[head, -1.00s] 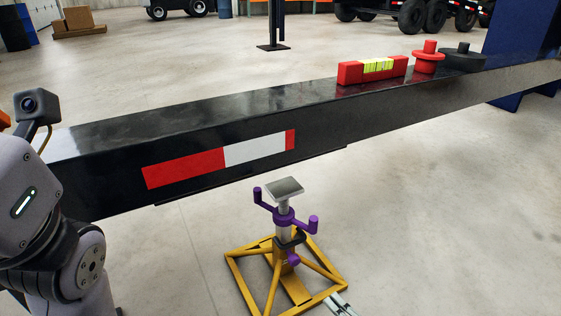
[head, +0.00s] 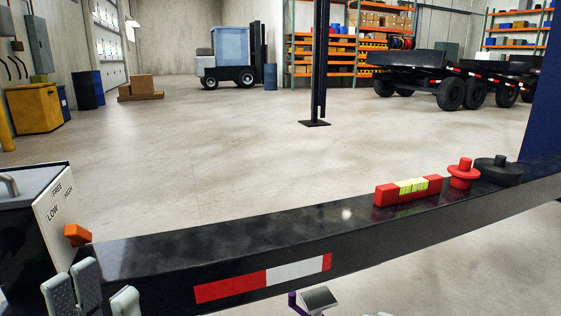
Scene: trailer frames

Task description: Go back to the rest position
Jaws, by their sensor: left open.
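My left gripper (head: 103,292) shows at the lower left, in front of the near-left end of the black beam (head: 150,250). Its grey fingers are apart, with nothing seen between them. The rest of the left arm is cut off by the frame. My right gripper is not in view.
A red level (head: 408,190), a red knobbed disc (head: 463,174) and a black one (head: 498,170) sit on the beam. A jack stand's top plate (head: 318,299) shows below it. A box marked FREE, LOW, HIGH (head: 58,212) stands left. The floor beyond is open.

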